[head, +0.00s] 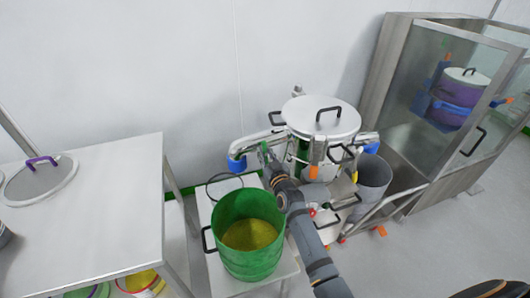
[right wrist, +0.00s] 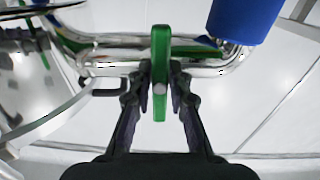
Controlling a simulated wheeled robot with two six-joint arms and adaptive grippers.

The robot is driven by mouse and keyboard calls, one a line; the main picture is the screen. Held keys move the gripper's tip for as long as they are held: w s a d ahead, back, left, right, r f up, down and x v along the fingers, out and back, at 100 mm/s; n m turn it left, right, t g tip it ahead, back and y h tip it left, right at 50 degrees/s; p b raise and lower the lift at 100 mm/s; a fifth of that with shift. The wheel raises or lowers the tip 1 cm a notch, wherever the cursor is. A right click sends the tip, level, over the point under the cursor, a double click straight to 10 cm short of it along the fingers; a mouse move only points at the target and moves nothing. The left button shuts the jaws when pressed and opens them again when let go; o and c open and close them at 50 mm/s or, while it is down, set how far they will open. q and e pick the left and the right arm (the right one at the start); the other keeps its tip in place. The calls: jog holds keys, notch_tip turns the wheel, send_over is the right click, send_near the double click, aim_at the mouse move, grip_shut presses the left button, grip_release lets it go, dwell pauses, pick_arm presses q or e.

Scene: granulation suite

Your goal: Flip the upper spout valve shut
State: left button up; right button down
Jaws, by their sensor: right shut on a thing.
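The upper spout is a shiny metal pipe (right wrist: 110,50) that curves to a blue end piece (right wrist: 242,20) in the right wrist view. The blue end (head: 237,164) hangs left of the lidded steel vessel (head: 320,117) in the head view. The valve's green lever (right wrist: 161,45) stands upright in the right wrist view, across the pipe. My right gripper (right wrist: 160,88) is shut on this lever, one finger on each side. In the head view my right gripper (head: 268,157) is at the pipe, largely hidden by its own arm. My left gripper is out of view.
A steel table (head: 110,215) with a round lid (head: 40,178) is at left. A grey bin (head: 374,180) and glass cabinet (head: 400,90) stand at right.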

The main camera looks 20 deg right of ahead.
jog(key=shift+m, duration=0.6)
jog(key=c, duration=1.2)
grip_release()
jog(key=shift+s+f, duration=0.1)
jog(key=shift+s, duration=0.15)
jog(key=s, duration=1.1)
jog(key=shift+s+d, duration=0.2)
jog(key=shift+s, duration=0.1)
